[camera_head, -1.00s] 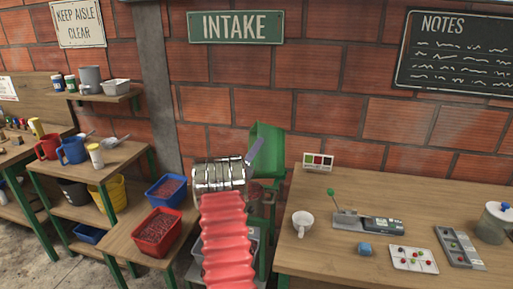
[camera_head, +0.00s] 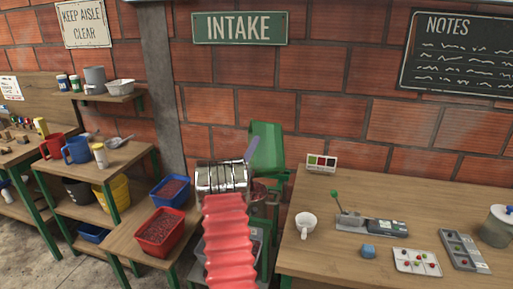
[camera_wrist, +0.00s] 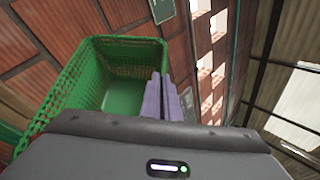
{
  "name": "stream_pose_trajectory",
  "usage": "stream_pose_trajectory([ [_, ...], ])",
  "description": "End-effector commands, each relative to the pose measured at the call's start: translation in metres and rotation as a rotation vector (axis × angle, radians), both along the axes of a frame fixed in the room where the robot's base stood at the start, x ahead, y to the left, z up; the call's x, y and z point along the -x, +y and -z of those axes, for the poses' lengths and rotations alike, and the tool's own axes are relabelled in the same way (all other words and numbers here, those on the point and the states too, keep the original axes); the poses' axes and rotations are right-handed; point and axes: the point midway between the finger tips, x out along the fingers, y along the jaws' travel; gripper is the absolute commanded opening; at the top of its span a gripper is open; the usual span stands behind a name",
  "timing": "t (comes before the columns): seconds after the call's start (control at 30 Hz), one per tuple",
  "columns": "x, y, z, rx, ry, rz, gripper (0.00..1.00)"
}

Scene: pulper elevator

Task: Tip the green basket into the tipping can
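The green basket (camera_head: 268,146) is up in the air before the brick wall, below the INTAKE sign, and looks tilted. In the wrist view the basket (camera_wrist: 125,88) fills the upper left, and I see an empty-looking inside. My gripper (camera_head: 254,147) has two light purple fingers close together at the basket's right side in the wrist view (camera_wrist: 163,82). They look shut on its rim. I cannot clearly make out the tipping can. A dark reddish thing (camera_head: 268,187) shows partly below the basket, half hidden by my arm.
A red tub (camera_head: 161,232) and a blue tub (camera_head: 170,190), both with reddish contents, stand on a low table left of my arm.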

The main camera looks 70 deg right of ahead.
Motion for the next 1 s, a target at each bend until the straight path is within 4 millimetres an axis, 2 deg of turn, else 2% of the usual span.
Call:
stream_pose_trajectory([
  [0.5, -0.018, 0.011, -0.009, 0.069, 0.107, 0.001, 0.00],
  [1.0, -0.019, 0.013, -0.010, 0.077, 0.119, 0.001, 0.00],
])
